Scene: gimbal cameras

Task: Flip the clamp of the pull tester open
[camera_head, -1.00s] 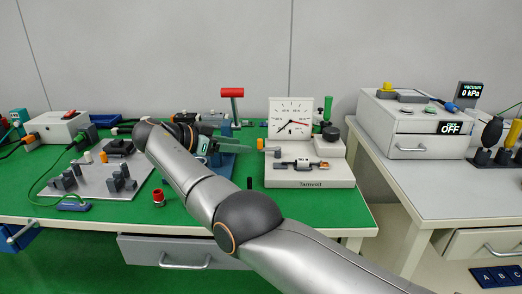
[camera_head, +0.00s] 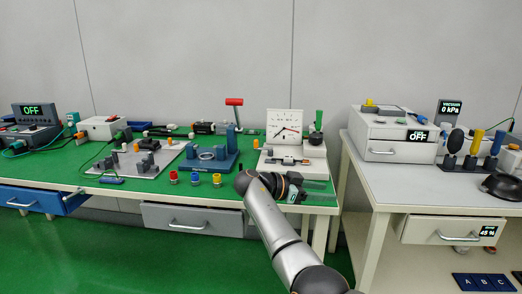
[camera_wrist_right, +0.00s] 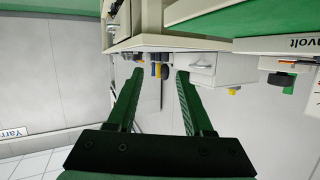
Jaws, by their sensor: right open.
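The pull tester (camera_head: 276,168) is a white stand with a square dial gauge (camera_head: 284,124), near the right end of the green bench. An upright green handle (camera_head: 319,118) stands at its right, above a dark round knob (camera_head: 315,139). A small metal piece lies across its base; its details are too small to tell. My right gripper (camera_head: 318,190) is in front of the tester at the bench's front edge, pointing right, apart from the handle. In the right wrist view its green fingers (camera_wrist_right: 158,75) are spread with nothing between them. The tester's base (camera_wrist_right: 300,45) shows upper right there.
A blue-grey fixture (camera_head: 208,163) and several coloured pots (camera_head: 195,179) stand left of the tester. A red-topped post (camera_head: 234,102) stands behind. A gap separates this bench from the grey table (camera_head: 400,180) with a white vacuum box (camera_head: 383,150).

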